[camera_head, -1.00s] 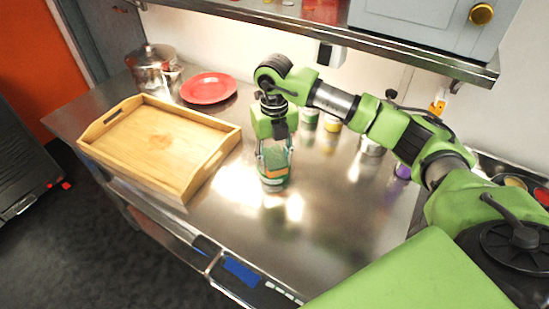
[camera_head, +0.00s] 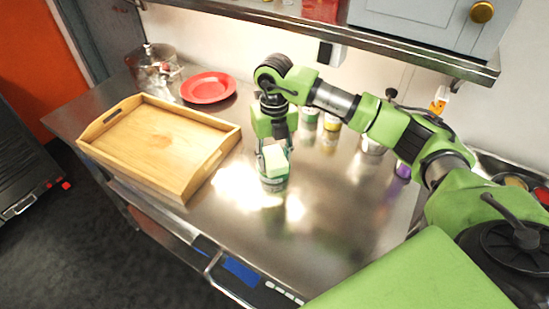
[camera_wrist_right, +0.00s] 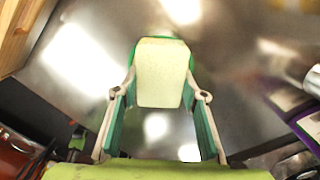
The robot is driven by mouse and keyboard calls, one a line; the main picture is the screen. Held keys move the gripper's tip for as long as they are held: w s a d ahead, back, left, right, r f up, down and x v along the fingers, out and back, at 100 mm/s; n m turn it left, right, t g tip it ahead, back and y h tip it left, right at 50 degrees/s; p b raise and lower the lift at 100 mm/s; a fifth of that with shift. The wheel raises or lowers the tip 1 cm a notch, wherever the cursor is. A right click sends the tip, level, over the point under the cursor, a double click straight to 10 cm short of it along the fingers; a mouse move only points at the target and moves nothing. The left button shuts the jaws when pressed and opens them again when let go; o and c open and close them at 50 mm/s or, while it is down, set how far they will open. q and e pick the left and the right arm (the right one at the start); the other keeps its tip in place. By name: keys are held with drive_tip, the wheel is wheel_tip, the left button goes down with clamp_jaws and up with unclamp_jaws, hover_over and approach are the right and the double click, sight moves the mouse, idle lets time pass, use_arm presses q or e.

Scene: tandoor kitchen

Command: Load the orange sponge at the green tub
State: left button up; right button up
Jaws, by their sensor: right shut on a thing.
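The green tub (camera_head: 274,184) stands upright on the steel counter, right of the wooden tray. My right gripper (camera_head: 275,158) points down over it, shut on a pale cream-green block that I take for the sponge (camera_head: 275,163). No orange shows on the block now. It is tilted, with its broad pale face turned up, at the tub's mouth. In the right wrist view the sponge (camera_wrist_right: 160,72) sits between the fingertips, with the tub's green rim (camera_wrist_right: 184,50) behind it. I cannot tell how deep its lower end reaches. My left gripper is not in view.
The wooden tray (camera_head: 195,190) is empty on the left. A red plate (camera_head: 208,88) and a metal pot (camera_head: 150,65) stand behind it. Several jars, one with a yellow label (camera_head: 331,123), stand by the wall. The counter's front right is clear.

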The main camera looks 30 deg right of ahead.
sight(275, 158)
idle(0.3)
drive_tip(key=shift+r+p, duration=2.2)
drive_tip(key=shift+r, duration=1.3)
drive_tip(key=shift+f, duration=0.1)
